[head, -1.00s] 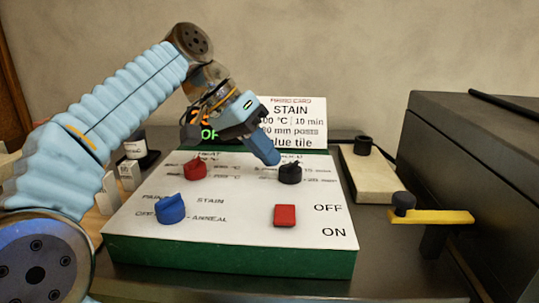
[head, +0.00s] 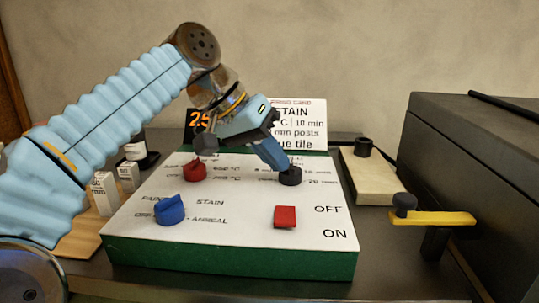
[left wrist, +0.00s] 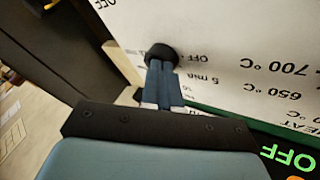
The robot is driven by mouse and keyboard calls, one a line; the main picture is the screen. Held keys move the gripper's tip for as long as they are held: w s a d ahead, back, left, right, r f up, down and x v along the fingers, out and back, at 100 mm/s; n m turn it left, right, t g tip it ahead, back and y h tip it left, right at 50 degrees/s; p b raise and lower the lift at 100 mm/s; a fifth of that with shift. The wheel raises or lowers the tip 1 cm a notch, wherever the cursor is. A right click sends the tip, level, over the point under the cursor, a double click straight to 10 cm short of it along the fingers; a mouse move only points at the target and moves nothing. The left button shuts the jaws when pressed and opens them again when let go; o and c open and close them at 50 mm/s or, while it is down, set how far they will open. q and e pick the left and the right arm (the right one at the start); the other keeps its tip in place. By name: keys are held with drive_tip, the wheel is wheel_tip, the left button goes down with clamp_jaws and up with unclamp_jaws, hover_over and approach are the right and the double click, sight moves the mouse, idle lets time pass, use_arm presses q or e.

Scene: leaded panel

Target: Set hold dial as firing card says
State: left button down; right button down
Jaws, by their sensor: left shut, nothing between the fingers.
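The black hold dial (head: 290,178) sits at the back right of the white panel (head: 245,203), which has a green base. My left gripper (head: 282,166) is shut and empty, with its fingertips at the top of this dial. The left wrist view shows the dial (left wrist: 162,52) right beyond the closed fingers (left wrist: 161,82); I cannot tell whether they touch it. The dial's pointer is hidden. "OFF" and "5 min" are legible near it. The firing card (head: 307,117) behind the panel reads "STAIN" and "10 min", with its left part hidden by my gripper.
A red dial (head: 195,171), a blue dial (head: 169,210) and a red switch (head: 285,216) share the panel. A dark box (head: 475,150) with a yellow handle (head: 440,218) stands at the right. An orange display (head: 198,121) is partly hidden behind my arm.

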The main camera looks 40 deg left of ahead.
use_arm(q)
drive_tip(key=n, duration=0.1)
drive_tip(key=n+t+y, duration=0.1)
drive_tip(key=shift+s+d+n+y, duration=0.2)
drive_tip(key=shift+d+n+y, duration=0.1)
drive_tip(key=shift+n, duration=0.1)
drive_tip(key=shift+d, duration=0.2)
idle(0.4)
